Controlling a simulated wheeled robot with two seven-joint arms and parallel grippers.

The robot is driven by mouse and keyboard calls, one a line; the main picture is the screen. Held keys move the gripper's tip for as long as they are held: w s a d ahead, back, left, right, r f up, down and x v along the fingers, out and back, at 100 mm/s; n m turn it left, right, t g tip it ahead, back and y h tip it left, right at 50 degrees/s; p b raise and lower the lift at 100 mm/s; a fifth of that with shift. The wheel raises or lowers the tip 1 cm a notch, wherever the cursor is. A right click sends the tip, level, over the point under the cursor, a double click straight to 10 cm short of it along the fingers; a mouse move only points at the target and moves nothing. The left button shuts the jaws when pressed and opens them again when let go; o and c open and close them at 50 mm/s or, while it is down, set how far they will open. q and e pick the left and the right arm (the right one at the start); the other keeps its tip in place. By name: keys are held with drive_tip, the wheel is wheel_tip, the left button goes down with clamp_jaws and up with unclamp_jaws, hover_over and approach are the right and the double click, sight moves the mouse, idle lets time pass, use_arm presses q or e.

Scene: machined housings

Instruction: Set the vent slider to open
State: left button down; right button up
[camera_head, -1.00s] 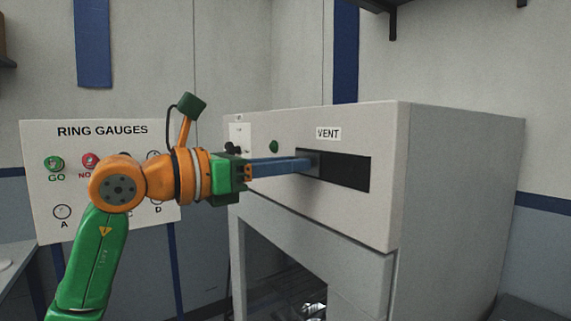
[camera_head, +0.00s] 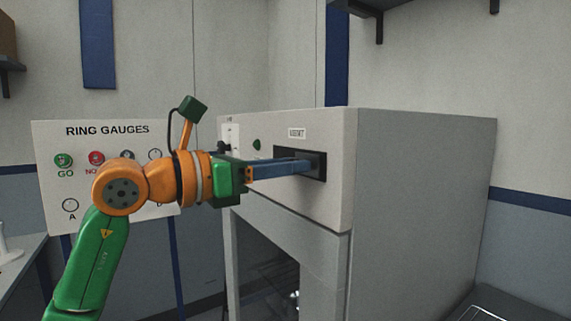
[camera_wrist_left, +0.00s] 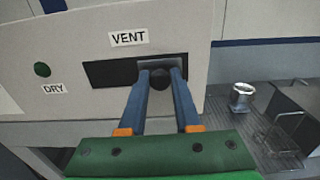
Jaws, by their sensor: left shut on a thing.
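The vent slot (camera_wrist_left: 108,73) is a dark rectangular opening under the VENT label (camera_wrist_left: 129,37) on the grey machine's front. In the left wrist view its bare dark part lies on the left, and the grey slider with its dark knob (camera_wrist_left: 159,79) sits at the right end. My left gripper (camera_wrist_left: 160,82) has its two long blue fingers shut on the knob. In the head view the left gripper (camera_head: 310,165) reaches from the left into the slot (camera_head: 320,168), and its fingers hide the knob. My right gripper is not in view.
The grey machine (camera_head: 425,190) has a green button (camera_wrist_left: 42,69) marked DRY beside the slot and an opening below. A ring gauges board (camera_head: 105,145) stands behind my left arm. A metal housing (camera_wrist_left: 241,96) sits on a ribbed surface to the right in the wrist view.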

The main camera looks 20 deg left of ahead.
use_arm(q)
drive_tip(key=shift+f, duration=0.15)
drive_tip(key=c, duration=0.9)
unclamp_jaws()
drive_tip(key=shift+d, duration=0.1)
drive_tip(key=shift+o, duration=1.3)
drive_tip(key=shift+d, duration=0.1)
drive_tip(key=b+v, duration=0.2)
drive_tip(key=v, duration=0.5)
drive_tip(key=shift+b, duration=0.3)
